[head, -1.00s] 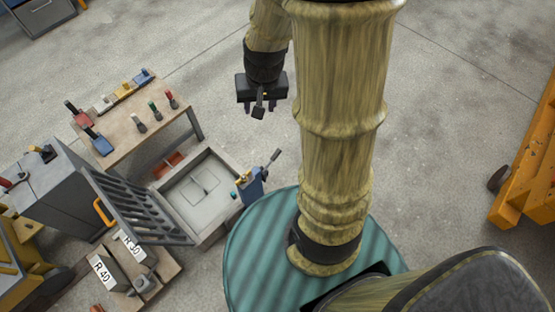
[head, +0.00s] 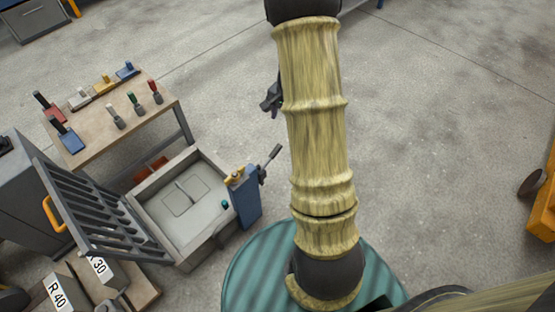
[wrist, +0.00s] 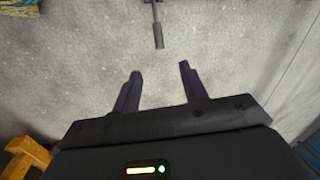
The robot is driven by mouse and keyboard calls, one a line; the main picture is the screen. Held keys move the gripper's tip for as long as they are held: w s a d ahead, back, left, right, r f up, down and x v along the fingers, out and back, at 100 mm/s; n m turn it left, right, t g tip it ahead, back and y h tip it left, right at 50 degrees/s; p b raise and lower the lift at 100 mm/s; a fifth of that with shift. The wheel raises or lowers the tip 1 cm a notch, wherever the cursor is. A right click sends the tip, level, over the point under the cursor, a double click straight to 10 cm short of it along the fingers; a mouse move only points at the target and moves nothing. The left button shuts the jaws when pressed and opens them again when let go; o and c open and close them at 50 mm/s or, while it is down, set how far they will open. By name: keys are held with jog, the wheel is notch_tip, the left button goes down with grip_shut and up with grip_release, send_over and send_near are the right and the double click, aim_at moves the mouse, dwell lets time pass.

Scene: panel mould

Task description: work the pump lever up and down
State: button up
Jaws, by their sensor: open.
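The pump lever (head: 271,158) is a dark rod with a grey grip. It slants up to the right from the blue pump body (head: 247,203) at the right side of the mould box. In the wrist view the lever's grip (wrist: 158,36) points toward me, beyond the gap between the fingers and apart from them. My gripper (wrist: 159,75) is open and empty, its two dark fingers spread. In the head view my arm hides most of the gripper; only a dark part (head: 271,98) shows left of the arm, above the lever.
The grey mould box (head: 150,208) has its slatted grate lid (head: 95,215) raised on the left. A wooden bench (head: 120,122) with coloured tools stands behind it. Blocks marked R 30 and R 40 (head: 60,290) lie at front left. The floor right of my arm is mostly clear.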

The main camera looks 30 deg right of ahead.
aim_at(278, 147)
jog(key=f, duration=0.2)
jog(key=d+f, duration=0.1)
jog(key=shift+w+d+m+b, duration=0.1)
jog(key=shift+w+m+b, duration=0.15)
jog(key=shift+m+b, duration=0.1)
jog(key=w+f+b, duration=0.1)
jog(key=f+b, duration=0.1)
jog(key=f, duration=0.3)
jog(key=a+f+b, duration=0.1)
jog(key=f+b, duration=0.2)
jog(key=f, duration=0.3)
jog(key=w+f+b, duration=0.1)
jog(key=f+b, duration=0.1)
jog(key=f, duration=0.4)
jog(key=shift+w+a+f, duration=0.15)
jog(key=shift+w, duration=0.2)
grip_shut()
